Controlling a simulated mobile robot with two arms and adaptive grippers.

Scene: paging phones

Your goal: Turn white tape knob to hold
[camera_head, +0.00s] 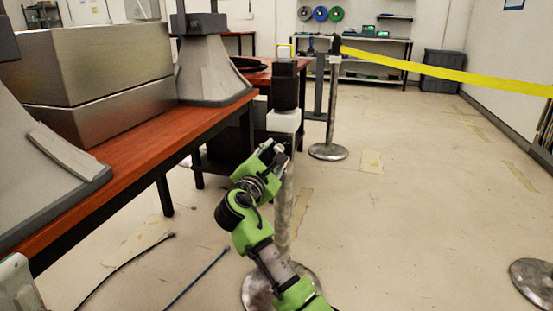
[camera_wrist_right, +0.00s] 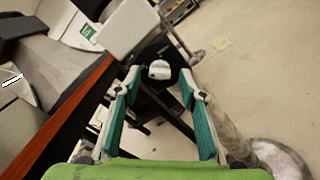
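A small white knob (camera_wrist_right: 159,70) shows in the right wrist view, just ahead of my right gripper's fingertips and centred between them. My right gripper (camera_wrist_right: 159,84) is open, one teal finger pad to each side of the knob, with no clear contact. In the head view my right gripper (camera_head: 274,150) is in front of the near post, by a white block (camera_head: 284,121) under its black top (camera_head: 286,84). The knob is hard to make out from the fingertips there. My left gripper is not in view.
The red-brown table (camera_head: 150,125) with metal boxes (camera_head: 95,65) stands on the left. A second post (camera_head: 332,110) behind carries yellow tape (camera_head: 450,73) running right. Cables (camera_head: 130,267) lie on the floor at lower left. The floor at right is mostly clear.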

